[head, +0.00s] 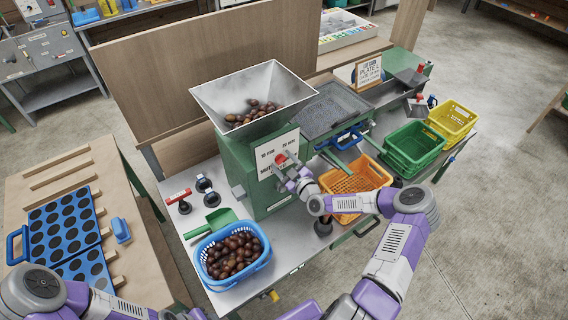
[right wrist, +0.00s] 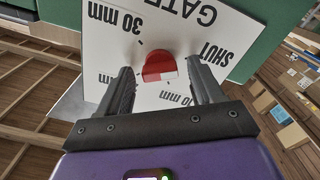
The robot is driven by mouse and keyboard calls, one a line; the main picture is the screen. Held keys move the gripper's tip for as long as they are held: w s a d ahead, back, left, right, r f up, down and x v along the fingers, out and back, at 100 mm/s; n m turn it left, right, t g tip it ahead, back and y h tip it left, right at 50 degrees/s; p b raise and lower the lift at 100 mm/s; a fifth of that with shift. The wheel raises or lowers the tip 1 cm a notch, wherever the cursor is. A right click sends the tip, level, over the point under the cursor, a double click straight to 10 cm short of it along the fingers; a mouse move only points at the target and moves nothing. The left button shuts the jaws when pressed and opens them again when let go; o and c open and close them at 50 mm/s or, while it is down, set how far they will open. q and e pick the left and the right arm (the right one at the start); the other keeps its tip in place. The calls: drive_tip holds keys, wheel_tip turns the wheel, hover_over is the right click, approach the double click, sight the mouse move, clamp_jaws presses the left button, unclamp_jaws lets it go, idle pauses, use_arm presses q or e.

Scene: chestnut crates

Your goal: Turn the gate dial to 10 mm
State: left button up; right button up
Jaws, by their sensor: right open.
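The red gate dial (head: 281,158) sits on a white label plate (head: 265,166) on the front of the green machine. In the right wrist view the dial (right wrist: 159,66) shows near the plate's middle, with 30 mm, SHUT and partly covered mm labels around it. I cannot tell exactly which mark the dial points to. My right gripper (right wrist: 161,72) is open, with one finger on each side of the dial; I see no clear contact. It also shows at the plate in the head view (head: 288,168). My left arm enters at the lower left, its gripper out of view.
A hopper (head: 252,88) holding chestnuts tops the machine. A blue basket (head: 212,270) of chestnuts stands in front, beside a green scoop (head: 212,222). Orange (head: 352,206), green (head: 412,150) and yellow (head: 452,120) crates stand to the right.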

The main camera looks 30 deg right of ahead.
drive_tip(key=shift+c, duration=0.2)
drive_tip(key=c, duration=1)
drive_tip(key=m+b, duration=0.2)
drive_tip(key=shift+f+m, duration=0.15)
drive_tip(key=shift+m, duration=0.25)
drive_tip(key=m+b, duration=0.2)
drive_tip(key=m, duration=0.2)
drive_tip(key=shift+m+b, duration=0.3)
drive_tip(key=shift+b, duration=0.05)
drive_tip(key=shift+d+m+b, duration=0.15)
drive_tip(key=shift+m+b, duration=1.05)
drive_tip(key=shift+m, duration=2.9)
